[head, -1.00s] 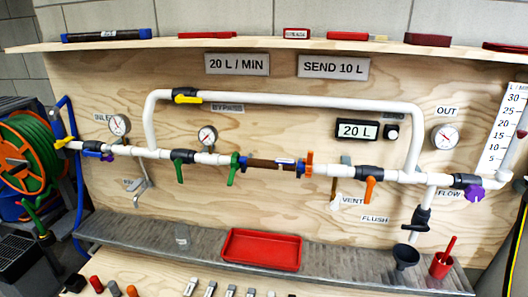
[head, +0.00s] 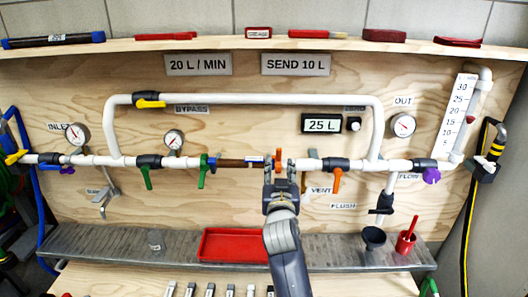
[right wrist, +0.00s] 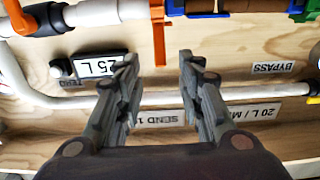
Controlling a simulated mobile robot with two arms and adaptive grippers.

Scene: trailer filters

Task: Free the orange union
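The orange union (head: 278,158) sits on the white pipe at the right end of the brown filter (head: 238,163). A green union (head: 209,164) is at the filter's left end. My right gripper (head: 280,166) is in front of the orange union, its fingers pointing up at it. In the right wrist view, turned upside down, the orange union (right wrist: 157,30) hangs in line between the two open fingers (right wrist: 158,60), with a gap on both sides. I cannot tell how far its tab reaches between them. My left gripper is not in view.
The pipe run carries black valves with a green handle (head: 146,177) and an orange handle (head: 337,179) nearby. A red tray (head: 236,246) lies on the metal shelf below. A spare dark filter (head: 54,40) lies on the top ledge. The display (head: 322,125) reads 25 L.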

